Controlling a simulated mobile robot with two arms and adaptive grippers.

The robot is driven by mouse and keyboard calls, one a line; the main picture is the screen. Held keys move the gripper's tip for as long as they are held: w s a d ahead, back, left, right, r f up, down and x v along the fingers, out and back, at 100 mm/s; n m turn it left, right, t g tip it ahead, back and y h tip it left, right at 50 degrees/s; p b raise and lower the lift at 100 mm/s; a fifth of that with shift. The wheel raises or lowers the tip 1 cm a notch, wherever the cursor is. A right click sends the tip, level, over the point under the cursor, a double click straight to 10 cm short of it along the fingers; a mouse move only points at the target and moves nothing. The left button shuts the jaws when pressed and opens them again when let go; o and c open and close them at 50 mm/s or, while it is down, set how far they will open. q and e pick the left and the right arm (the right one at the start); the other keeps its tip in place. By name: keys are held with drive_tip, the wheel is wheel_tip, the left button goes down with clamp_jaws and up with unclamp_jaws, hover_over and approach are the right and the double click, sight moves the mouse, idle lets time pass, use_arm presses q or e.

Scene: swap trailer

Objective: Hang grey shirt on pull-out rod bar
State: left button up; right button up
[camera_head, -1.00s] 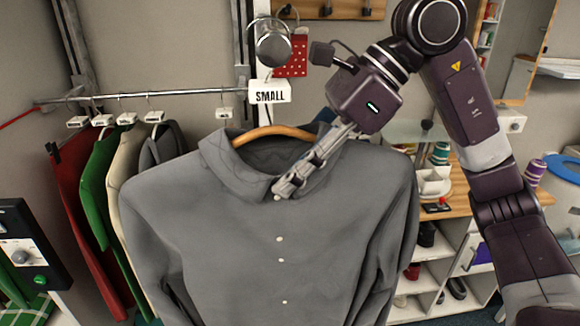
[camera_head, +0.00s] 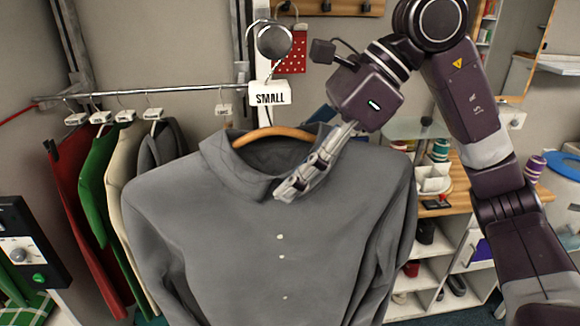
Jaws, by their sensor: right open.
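The grey shirt (camera_head: 262,235) hangs upright on a wooden hanger (camera_head: 272,133) in the middle of the view. A white tag reading SMALL (camera_head: 270,95) sits above the hanger, below a round metal bar end (camera_head: 273,42) with a hook around or beside it; I cannot tell which. My right gripper (camera_head: 285,193) is open in front of the shirt's collar, overlapping its right side; whether it touches the cloth is unclear. My left gripper is not in view.
A wall rail (camera_head: 180,90) at the left carries red (camera_head: 75,190), green (camera_head: 100,180) and cream garments on tagged hangers. Shelves with shoes (camera_head: 425,270) stand behind at the right. A dark control panel (camera_head: 20,250) is at the lower left.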

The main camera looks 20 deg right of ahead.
drive_tip(key=v, duration=1.2)
drive_tip(key=shift+a, duration=0.1)
